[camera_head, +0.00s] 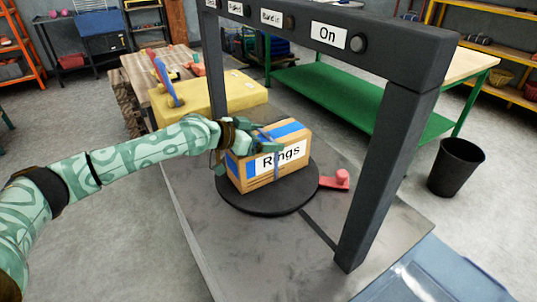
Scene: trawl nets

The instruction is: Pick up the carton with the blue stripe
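The carton (284,171) is a brown cardboard box with a blue stripe over its top and side and a white label reading "Rings". It sits upright on a round dark plate (262,203) under a dark frame. My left gripper (252,150) is at the carton's upper left, with one green finger lying over its top and front edge and a dark part beside its left side. The gripper covers part of the carton's top left corner. Whether its fingers are closed on the cardboard cannot be told. My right gripper is out of view.
The dark frame (383,180) has a post close to the right and a top beam with buttons, one labelled "On". A pink-red object (341,179) lies right of the plate. A yellow block (235,92) is behind. A black bin (455,168) stands at right.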

